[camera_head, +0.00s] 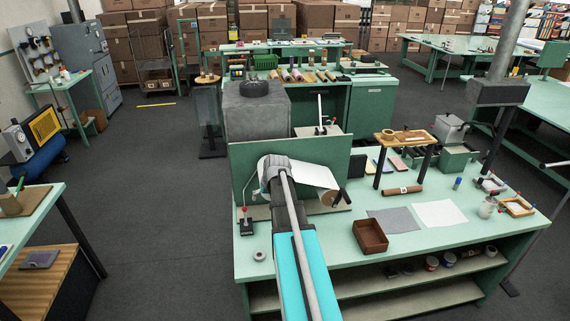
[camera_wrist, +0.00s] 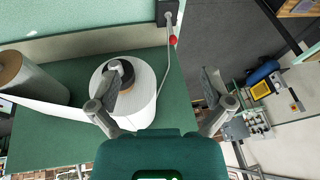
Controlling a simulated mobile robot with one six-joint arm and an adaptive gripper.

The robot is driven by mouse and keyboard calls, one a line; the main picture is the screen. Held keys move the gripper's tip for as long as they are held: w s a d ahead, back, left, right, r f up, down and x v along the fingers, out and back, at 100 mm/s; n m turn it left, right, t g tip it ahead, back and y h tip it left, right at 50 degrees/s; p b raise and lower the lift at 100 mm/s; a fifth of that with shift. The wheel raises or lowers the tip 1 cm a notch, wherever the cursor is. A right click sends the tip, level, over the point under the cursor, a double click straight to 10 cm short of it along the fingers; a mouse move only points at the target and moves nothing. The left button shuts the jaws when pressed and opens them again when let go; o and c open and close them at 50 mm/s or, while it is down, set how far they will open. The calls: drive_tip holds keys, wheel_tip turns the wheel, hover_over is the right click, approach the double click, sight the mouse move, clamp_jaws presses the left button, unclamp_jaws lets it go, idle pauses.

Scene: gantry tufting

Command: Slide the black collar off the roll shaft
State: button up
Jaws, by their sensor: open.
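The white roll (camera_wrist: 146,98) stands out from the green upright panel (camera_wrist: 60,136), seen nearly end-on in the wrist view. The black collar (camera_wrist: 127,73) shows as a dark ring at the roll's centre, around the shaft end, partly covered by my left finger. My gripper (camera_wrist: 161,78) is open, with its fingers wide apart. The left finger overlaps the roll's face in the picture; whether it touches cannot be told. The right finger is clear of the roll. In the head view, my gripper (camera_head: 272,166) is in front of the panel (camera_head: 247,160) and hides the collar.
White web (camera_head: 315,176) runs right from the roll. A red-knobbed switch (camera_wrist: 172,40) with a cable is close by. On the bench (camera_head: 300,262) are a brown tray (camera_head: 369,248), a small wooden stand (camera_head: 408,139) and flat sheets (camera_head: 438,214). The front middle of the bench is fairly clear.

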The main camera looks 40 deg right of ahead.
drive_tip(key=d+r+m+p, duration=0.1)
drive_tip(key=d+r+p, duration=0.3)
drive_tip(key=d+r, duration=0.2)
drive_tip(key=shift+s+d+t+h, duration=0.3)
drive_tip(key=shift+s+d+t, duration=0.1)
drive_tip(key=shift+d, duration=0.85)
drive_tip(key=shift+w+f, duration=0.1)
drive_tip(key=shift+f, duration=0.1)
drive_tip(key=b+x, duration=1.2)
drive_tip(key=x, duration=0.1)
drive_tip(key=shift+w+f+b, duration=0.15)
drive_tip(key=shift+f+b, duration=0.1)
drive_tip(key=shift+b, duration=0.05)
drive_tip(key=shift+a, duration=0.1)
drive_tip(key=c, duration=1.1)
drive_tip(key=s+a, duration=0.3)
drive_tip(key=s, duration=0.2)
drive_tip(key=shift+s+a, duration=0.2)
drive_tip(key=shift+s, duration=0.15)
idle(2.0)
